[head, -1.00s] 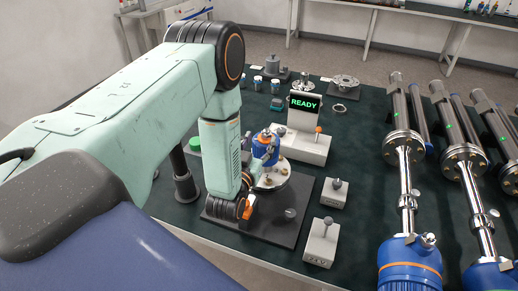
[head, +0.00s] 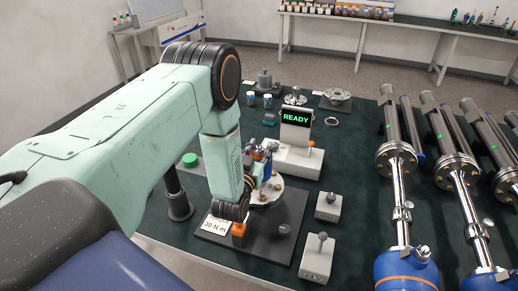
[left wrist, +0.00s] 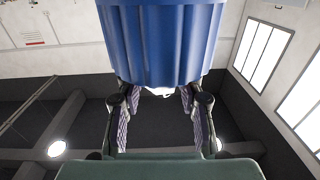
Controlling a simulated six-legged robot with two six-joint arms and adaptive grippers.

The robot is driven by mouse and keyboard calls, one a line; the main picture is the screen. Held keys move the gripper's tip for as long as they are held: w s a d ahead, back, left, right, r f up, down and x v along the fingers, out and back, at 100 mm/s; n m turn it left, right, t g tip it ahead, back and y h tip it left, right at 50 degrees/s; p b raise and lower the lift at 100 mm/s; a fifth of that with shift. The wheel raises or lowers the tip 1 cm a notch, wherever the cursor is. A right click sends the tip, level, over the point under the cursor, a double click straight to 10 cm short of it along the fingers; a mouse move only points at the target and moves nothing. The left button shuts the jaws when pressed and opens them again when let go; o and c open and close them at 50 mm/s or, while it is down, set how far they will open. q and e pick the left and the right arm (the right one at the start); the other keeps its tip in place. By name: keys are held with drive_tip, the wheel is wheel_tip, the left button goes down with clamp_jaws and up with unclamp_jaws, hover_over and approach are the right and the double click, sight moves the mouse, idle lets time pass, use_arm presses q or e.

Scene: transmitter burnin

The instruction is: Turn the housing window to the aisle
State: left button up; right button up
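The blue housing (head: 265,171) stands on a round silvery mount (head: 266,194) on a dark base plate (head: 283,232), partly hidden by my left arm. In the left wrist view the ribbed blue housing (left wrist: 165,45) fills the top middle and hides the fingertips. My left gripper (head: 263,152) is at the housing. In the wrist view its fingers (left wrist: 160,105) are spread, one on each side below the housing's edge, with a gap between them. Whether they touch it I cannot tell. The housing's window cannot be made out. My right gripper is not in view.
A stand with a green READY display (head: 296,117) is behind the plate. Two small grey boxes with knobs, one here (head: 328,207) and one nearer (head: 317,262), stand to the right. Long metal tube assemblies (head: 402,185) fill the right side. A green button (head: 190,160) is at left.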

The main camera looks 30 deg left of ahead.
use_arm(q)
drive_tip(key=shift+s+a, duration=0.1)
drive_tip(key=shift+a, duration=0.05)
drive_tip(key=c, duration=0.3)
clamp_jaws()
drive_tip(key=shift+n+y+b, duration=0.4)
drive_tip(key=shift+n+g+y+b, duration=0.3)
drive_tip(key=shift+n+g+y, duration=0.2)
drive_tip(key=shift+y, duration=0.3)
